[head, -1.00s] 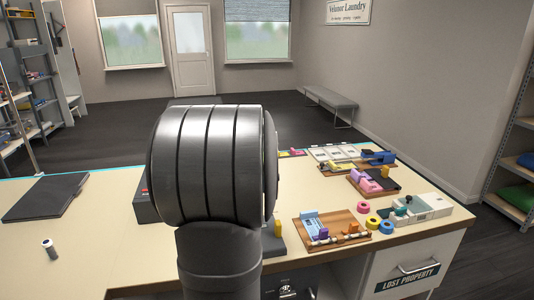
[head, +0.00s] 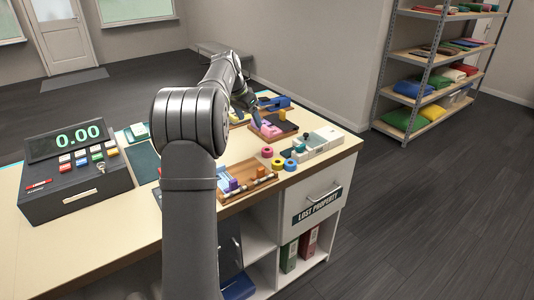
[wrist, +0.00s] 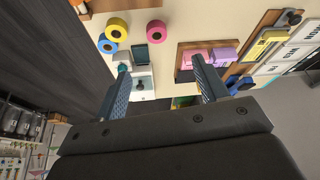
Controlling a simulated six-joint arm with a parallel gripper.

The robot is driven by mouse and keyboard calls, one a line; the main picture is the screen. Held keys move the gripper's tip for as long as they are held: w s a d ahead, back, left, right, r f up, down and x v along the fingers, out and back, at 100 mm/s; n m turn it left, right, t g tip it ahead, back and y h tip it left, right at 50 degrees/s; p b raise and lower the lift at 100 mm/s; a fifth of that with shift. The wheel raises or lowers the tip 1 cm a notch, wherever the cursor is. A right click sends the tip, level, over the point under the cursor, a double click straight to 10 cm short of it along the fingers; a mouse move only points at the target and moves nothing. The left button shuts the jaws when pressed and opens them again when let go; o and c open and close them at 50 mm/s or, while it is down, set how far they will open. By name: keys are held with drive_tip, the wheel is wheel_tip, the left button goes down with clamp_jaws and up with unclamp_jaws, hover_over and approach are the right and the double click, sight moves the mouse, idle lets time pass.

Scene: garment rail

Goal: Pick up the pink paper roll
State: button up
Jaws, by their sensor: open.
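The pink paper roll (head: 267,152) lies flat on the cream counter, left of a yellow roll (head: 277,163) and a blue roll (head: 290,164). It also shows near the top of the wrist view (wrist: 155,27), apart from my fingers. My gripper (wrist: 160,66) is open, with nothing visible between its fingers. In the head view my gripper (head: 254,113) is above the far part of the counter, beyond the pink roll, near the board with pink and purple parts (head: 270,127); its fingertips are small there.
A white tray (head: 325,137) stands right of the rolls. A wooden board with blue and orange parts (head: 245,181) lies in front of them. A cash register (head: 75,170) is at the left. Shelves (head: 440,60) stand beyond the counter.

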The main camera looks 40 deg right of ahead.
hover_over(266, 150)
drive_tip(key=a, duration=0.3)
wheel_tip(266, 150, down, 11)
drive_tip(key=shift+s+d+f, duration=0.1)
drive_tip(key=shift+d, duration=0.05)
drive_tip(key=shift+s+d+x, duration=0.1)
drive_tip(key=shift+x, duration=1.2)
drive_tip(key=shift+s+d+x, duration=0.1)
drive_tip(key=shift+x, duration=1.2)
drive_tip(key=c, duration=1.1)
